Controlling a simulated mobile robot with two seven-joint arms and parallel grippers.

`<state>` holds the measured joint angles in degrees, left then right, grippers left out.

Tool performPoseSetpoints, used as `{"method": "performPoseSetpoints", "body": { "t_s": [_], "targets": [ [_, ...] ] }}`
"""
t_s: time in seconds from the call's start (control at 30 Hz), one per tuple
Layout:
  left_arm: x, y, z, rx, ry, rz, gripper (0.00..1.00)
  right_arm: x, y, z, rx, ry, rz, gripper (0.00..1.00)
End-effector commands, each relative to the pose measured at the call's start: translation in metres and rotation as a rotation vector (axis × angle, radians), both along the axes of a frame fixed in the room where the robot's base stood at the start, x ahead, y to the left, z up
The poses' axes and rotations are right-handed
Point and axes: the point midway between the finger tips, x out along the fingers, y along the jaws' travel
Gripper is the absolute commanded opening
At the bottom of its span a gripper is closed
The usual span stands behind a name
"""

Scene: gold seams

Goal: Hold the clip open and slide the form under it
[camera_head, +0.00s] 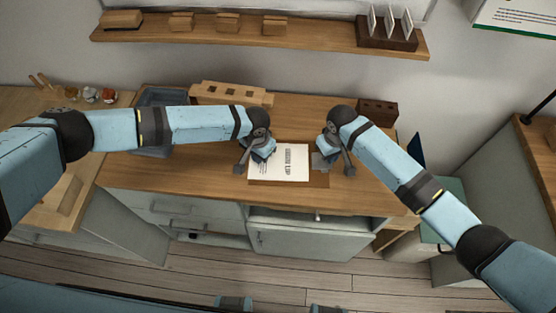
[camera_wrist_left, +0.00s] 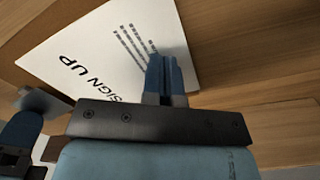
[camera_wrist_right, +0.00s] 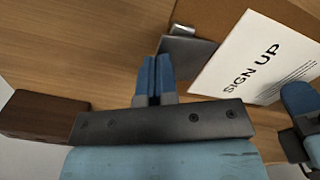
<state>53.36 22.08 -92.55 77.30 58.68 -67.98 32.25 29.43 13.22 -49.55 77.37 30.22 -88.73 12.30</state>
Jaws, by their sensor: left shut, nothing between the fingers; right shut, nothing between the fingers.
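The white SIGN UP form (camera_head: 285,163) lies on a brown clipboard (camera_head: 318,181), printed side up; it also shows in the left wrist view (camera_wrist_left: 95,60) and the right wrist view (camera_wrist_right: 245,75). The dark grey clip (camera_wrist_right: 190,50) is at the board's right end, close to the form's edge; I cannot tell whether they overlap. My left gripper (camera_head: 264,155) is shut, its blue fingertips over the form's printed left part (camera_wrist_left: 163,65). My right gripper (camera_head: 327,150) is shut and empty, its fingertips beside the clip (camera_wrist_right: 154,65).
A brown block (camera_wrist_right: 40,115) sits right of my right gripper, also in the head view (camera_head: 378,111). The counter in front is narrow.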

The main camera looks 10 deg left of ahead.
Motion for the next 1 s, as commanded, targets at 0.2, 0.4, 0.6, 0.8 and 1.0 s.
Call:
{"method": "performPoseSetpoints", "body": {
  "t_s": [0.2, 0.4, 0.6, 0.8, 1.0],
  "targets": [
    [0.0001, -0.0001, -0.0034, 0.0, 0.0, 0.0, 0.0, -0.0003, -0.0001, -0.0004, 0.0, 0.001, 0.0, 0.0],
    [0.0001, -0.0005, -0.0035, 0.0, 0.0, 0.0, 0.0, -0.0003, -0.0001, -0.0004, 0.0, 0.001, 0.0, 0.0],
    [0.0003, -0.0032, -0.0036, 0.0, 0.0, 0.0, 0.0, -0.0003, -0.0001, -0.0005, 0.0, 0.001, 0.0, 0.0],
    [0.0005, -0.0064, -0.0037, 0.001, 0.0, 0.0, 0.0, -0.0003, -0.0001, -0.0005, 0.0, 0.001, 0.0, 0.0],
    [0.0006, -0.0094, -0.0037, 0.001, 0.0, 0.0, 0.0, -0.0003, -0.0001, -0.0005, 0.0, 0.001, 0.0, 0.0]
  ]
}}
